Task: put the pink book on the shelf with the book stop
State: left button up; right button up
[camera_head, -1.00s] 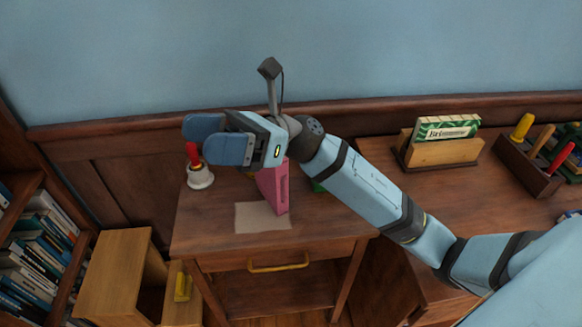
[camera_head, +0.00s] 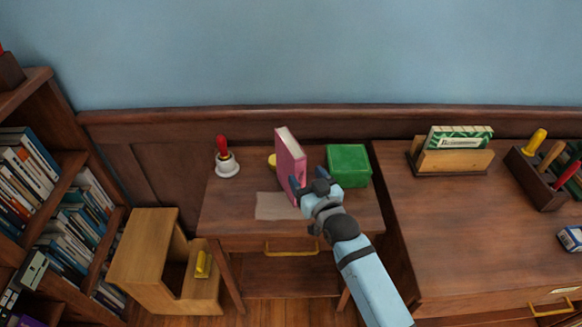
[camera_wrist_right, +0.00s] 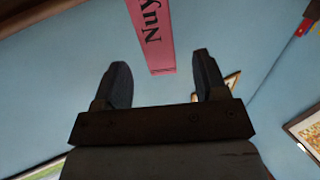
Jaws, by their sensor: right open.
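The pink book (camera_head: 290,158) stands upright on the small wooden table, at the back edge of a beige paper sheet (camera_head: 277,207). My right gripper (camera_head: 308,182) is open and empty at the right of the book, close to its spine. In the right wrist view the book's lettered pink spine (camera_wrist_right: 152,38) lies just beyond the gap between the two open fingers (camera_wrist_right: 160,75). The bookcase (camera_head: 68,165) at the left holds rows of books; I cannot clearly make out the book stop. My left gripper is out of view.
A red-handled bell (camera_head: 227,163) stands left of the book. A green box (camera_head: 348,164) is close behind my right gripper. A yellow object (camera_head: 272,162) is partly hidden by the book. A wooden step stool (camera_head: 146,250) stands between table and bookcase.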

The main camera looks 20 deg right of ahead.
aim_at(290, 168)
jog(key=shift+w+a, duration=0.1)
jog(key=shift+w, duration=1.15)
jog(key=w, duration=0.5)
jog(key=shift+a+f, duration=0.25)
jog(key=shift+f, duration=0.1)
jog(key=shift+r, duration=0.1)
grip_shut()
